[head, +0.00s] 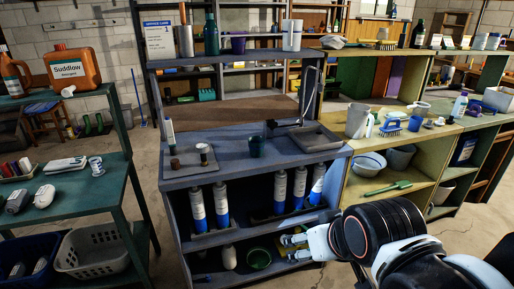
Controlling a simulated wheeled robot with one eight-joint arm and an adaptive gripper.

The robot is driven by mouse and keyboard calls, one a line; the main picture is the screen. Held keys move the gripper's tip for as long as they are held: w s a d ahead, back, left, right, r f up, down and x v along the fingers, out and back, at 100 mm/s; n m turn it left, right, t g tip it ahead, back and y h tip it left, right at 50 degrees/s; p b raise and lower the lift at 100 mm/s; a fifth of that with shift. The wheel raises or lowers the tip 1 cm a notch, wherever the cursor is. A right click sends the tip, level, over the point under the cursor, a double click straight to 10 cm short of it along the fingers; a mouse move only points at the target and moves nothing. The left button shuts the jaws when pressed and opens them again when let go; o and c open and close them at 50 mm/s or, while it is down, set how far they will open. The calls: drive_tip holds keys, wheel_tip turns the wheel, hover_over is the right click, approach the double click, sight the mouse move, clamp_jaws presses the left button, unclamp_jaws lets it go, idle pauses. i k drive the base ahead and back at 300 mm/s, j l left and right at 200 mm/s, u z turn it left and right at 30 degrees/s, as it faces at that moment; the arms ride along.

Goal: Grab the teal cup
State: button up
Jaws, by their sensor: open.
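A small dark teal cup (256,147) stands upright on the blue-grey counter (225,178), left of the sink and right of a tray. It looks free of contact with my gripper. My gripper (288,248) is at the lower middle, in front of the lower shelves. It is below and to the right of the cup, well apart from it. Its fingers are open and point left, and I see nothing between them.
A grey sink (308,137) with a tall faucet is right of the cup. A tray (193,165) with small jars is left. White-and-blue cartridges (280,192) stand below the counter. The upper shelf holds a purple cup (238,44) and a teal bottle (211,36).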

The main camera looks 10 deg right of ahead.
sight(256, 147)
drive_tip(key=i+j+z, duration=0.2)
drive_tip(key=i+j, duration=0.15)
drive_tip(key=i+j+z, duration=0.2)
drive_tip(key=i+j, duration=0.15)
drive_tip(key=j, duration=0.2)
